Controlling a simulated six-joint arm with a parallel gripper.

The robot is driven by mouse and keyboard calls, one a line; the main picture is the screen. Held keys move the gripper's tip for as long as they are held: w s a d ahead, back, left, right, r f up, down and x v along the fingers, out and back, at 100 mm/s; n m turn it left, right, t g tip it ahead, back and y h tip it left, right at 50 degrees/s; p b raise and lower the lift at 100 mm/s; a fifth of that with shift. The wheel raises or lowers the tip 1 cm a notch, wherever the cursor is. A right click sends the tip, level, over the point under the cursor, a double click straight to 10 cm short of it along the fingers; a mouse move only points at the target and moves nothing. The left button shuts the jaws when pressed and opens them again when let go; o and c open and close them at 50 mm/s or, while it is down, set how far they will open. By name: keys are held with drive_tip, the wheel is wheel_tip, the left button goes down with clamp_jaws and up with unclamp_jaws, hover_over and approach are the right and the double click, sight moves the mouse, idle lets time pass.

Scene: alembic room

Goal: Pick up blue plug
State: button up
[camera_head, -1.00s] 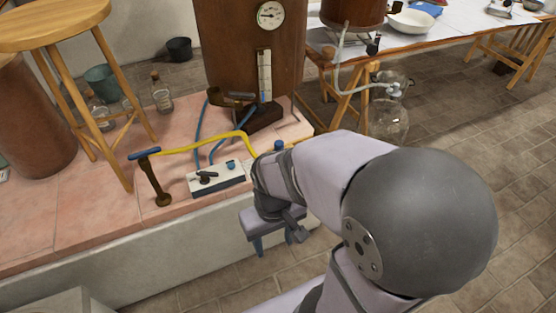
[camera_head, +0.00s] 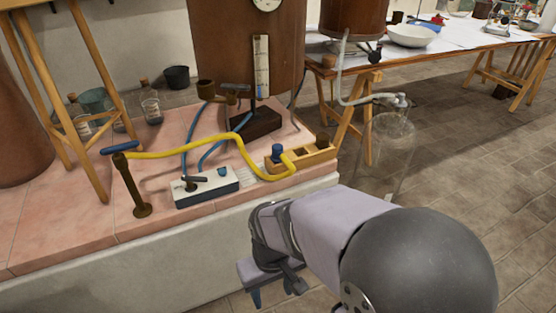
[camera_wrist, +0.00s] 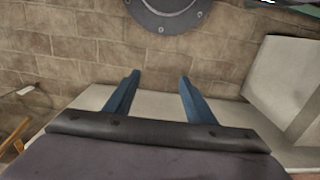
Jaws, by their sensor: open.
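The blue plug (camera_head: 277,153) stands upright in the left part of a small wooden rack (camera_head: 312,156) on the tiled ledge, next to the end of a yellow hose (camera_head: 190,151). My gripper (camera_head: 256,296) is in front of the ledge, lower than the plug and nearer to me. Its fingers are only partly visible there. In the wrist view, my gripper (camera_wrist: 160,95) shows two blue fingers wide apart with nothing between them. The plug is not seen in the wrist view.
A white box (camera_head: 207,188) with a black lever and small blue knob sits left of the rack. A brown post (camera_head: 134,190) with a blue handle stands farther left. A glass vessel (camera_head: 386,150) is right of the ledge. Floor on the right is open.

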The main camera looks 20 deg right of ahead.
idle(0.7)
drive_tip(key=m+t+h+b, duration=0.3)
drive_tip(key=t+h+b, duration=0.25)
drive_tip(key=t, duration=1.15)
approach(278, 157)
drive_tip(key=x, duration=0.3)
drive_tip(key=shift+y, duration=0.25)
drive_tip(key=shift+b+x, duration=0.65)
drive_tip(key=shift+x, duration=2.95)
